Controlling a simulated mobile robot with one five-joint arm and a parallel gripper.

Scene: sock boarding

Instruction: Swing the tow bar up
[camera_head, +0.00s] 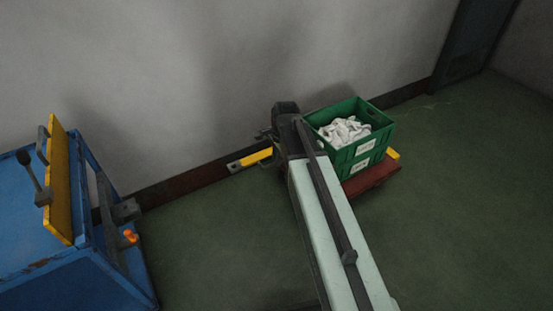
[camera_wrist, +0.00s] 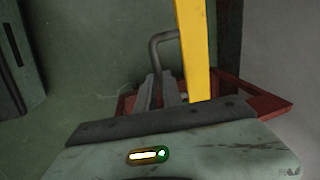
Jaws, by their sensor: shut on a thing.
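The yellow tow bar (camera_head: 257,157) shows low near the wall in the head view, with a grey end at its left; my arm hides part of it. In the wrist view the yellow bar (camera_wrist: 194,48) rises up the picture, with a bent grey handle (camera_wrist: 160,40) beside it. My gripper (camera_wrist: 161,86) is shut on what appears to be the lower part of this handle; the exact contact is hard to see. A red cart (camera_head: 372,180) stands right of my arm, and its red frame (camera_wrist: 272,97) also shows in the wrist view.
A green crate (camera_head: 366,160) with white socks (camera_head: 344,131) sits on the cart, close to my arm. A blue cabinet (camera_head: 40,265) with a yellow panel (camera_head: 60,180) and an orange knob (camera_head: 130,236) stands at left. The wall is close behind; green floor (camera_head: 215,245) between is clear.

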